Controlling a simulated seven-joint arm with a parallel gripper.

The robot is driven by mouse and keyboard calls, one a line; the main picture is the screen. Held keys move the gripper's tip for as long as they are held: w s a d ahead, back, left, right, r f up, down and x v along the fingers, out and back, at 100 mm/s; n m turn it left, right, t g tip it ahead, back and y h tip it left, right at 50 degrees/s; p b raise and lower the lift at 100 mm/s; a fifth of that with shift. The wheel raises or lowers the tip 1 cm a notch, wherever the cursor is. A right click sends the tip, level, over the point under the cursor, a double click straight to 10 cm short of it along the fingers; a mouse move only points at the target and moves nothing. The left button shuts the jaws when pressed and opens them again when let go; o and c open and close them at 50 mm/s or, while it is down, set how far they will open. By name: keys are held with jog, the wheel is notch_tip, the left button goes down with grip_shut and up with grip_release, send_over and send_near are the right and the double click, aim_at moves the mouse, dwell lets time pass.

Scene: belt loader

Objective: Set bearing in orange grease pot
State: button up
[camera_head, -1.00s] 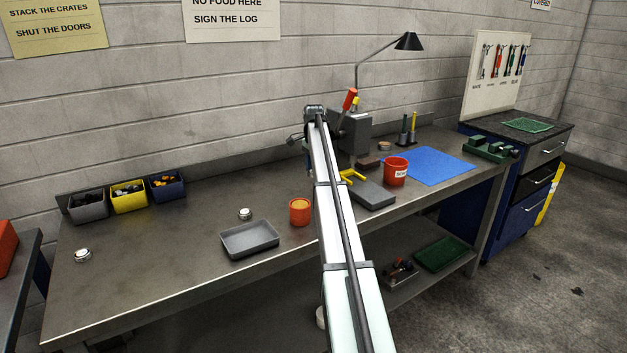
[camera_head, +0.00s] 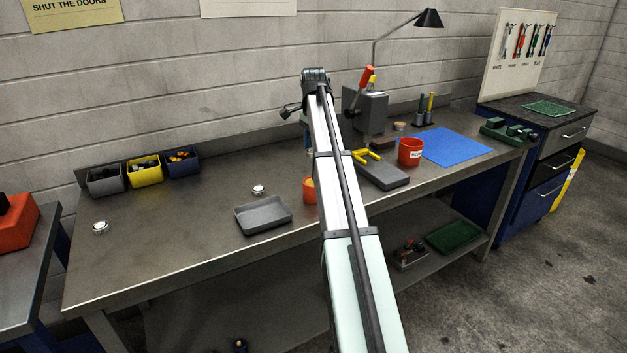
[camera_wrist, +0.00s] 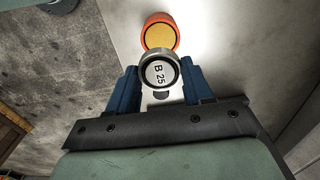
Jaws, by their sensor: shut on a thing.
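My gripper (camera_wrist: 160,90) is shut on a round silver bearing (camera_wrist: 158,73), with one blue finger on each side; its face reads B 25. In the wrist view the orange grease pot (camera_wrist: 160,34), with yellow grease inside, lies just beyond the bearing, whose edge overlaps the pot's near rim in the picture. I cannot tell the height between them. In the head view the orange pot (camera_head: 309,191) stands on the bench, partly hidden behind my arm.
A grey tray (camera_head: 263,216) stands left of the pot. Round silver pieces sit on the bench (camera_head: 259,190) and at its left end (camera_head: 100,228). Bins line the back.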

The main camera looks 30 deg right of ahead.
jog(key=shift+f, duration=4.8)
jog(key=o, duration=1.1)
jog(key=shift+f, duration=0.15)
notch_tip(320, 180, up, 12)
jog(key=shift+r, duration=0.15)
jog(key=shift+o, duration=0.4)
